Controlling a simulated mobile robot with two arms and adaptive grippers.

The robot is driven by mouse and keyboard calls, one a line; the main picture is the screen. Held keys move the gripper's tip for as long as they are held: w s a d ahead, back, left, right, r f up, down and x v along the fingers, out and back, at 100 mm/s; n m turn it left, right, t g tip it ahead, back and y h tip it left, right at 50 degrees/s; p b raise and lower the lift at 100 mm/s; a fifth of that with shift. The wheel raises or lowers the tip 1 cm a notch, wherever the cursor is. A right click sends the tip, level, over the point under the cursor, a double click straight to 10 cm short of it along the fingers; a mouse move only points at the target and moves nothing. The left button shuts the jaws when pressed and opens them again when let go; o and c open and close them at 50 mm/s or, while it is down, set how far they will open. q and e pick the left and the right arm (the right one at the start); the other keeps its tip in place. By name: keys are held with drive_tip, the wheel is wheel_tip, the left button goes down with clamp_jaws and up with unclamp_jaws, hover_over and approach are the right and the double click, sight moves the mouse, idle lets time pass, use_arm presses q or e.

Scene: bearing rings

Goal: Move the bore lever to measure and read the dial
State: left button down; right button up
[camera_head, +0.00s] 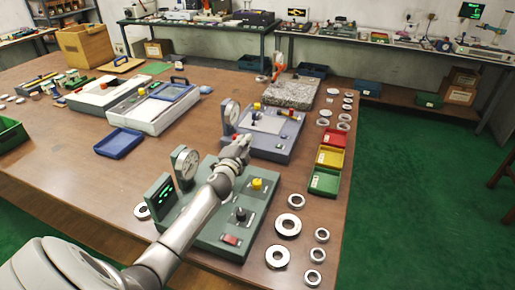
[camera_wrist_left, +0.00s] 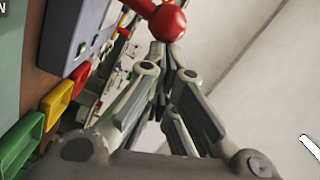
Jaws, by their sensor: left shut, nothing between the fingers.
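My left gripper (camera_head: 240,144) reaches over the green gauge device (camera_head: 205,228) toward the blue-grey gauge device (camera_head: 283,148). In the left wrist view its fingers (camera_wrist_left: 165,62) are shut with nothing between them. A red ball knob (camera_wrist_left: 167,22) on a thin rod shows just beyond the fingertips; whether they touch it I cannot tell. The green device has a round dial (camera_head: 185,163), a display with green digits (camera_head: 162,191) and a yellow knob (camera_head: 257,184). The blue-grey device has another dial (camera_head: 230,114). The dial readings are too small to read. My right gripper is not in view.
Metal rings (camera_head: 288,225) lie right of the green device. Red (camera_head: 332,136), yellow (camera_head: 330,158) and green (camera_head: 324,182) trays line the right table edge. A granite block (camera_head: 290,92) stands behind. A blue tray (camera_head: 119,144) lies left, with bare wood in front.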

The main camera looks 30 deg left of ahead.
use_arm(q)
drive_tip(key=shift+s+a+r+n+p, duration=0.1)
drive_tip(key=shift+s+a+n+p, duration=0.2)
drive_tip(key=shift+a+n, duration=0.5)
drive_tip(key=shift+s+a+r+n+p, duration=0.15)
drive_tip(key=shift+a+n+p, duration=0.35)
drive_tip(key=shift+a, duration=0.45)
drive_tip(key=shift+s+a+r+n+p, duration=0.15)
drive_tip(key=shift+a+n+p, duration=0.1)
drive_tip(key=shift+a+n, duration=0.6)
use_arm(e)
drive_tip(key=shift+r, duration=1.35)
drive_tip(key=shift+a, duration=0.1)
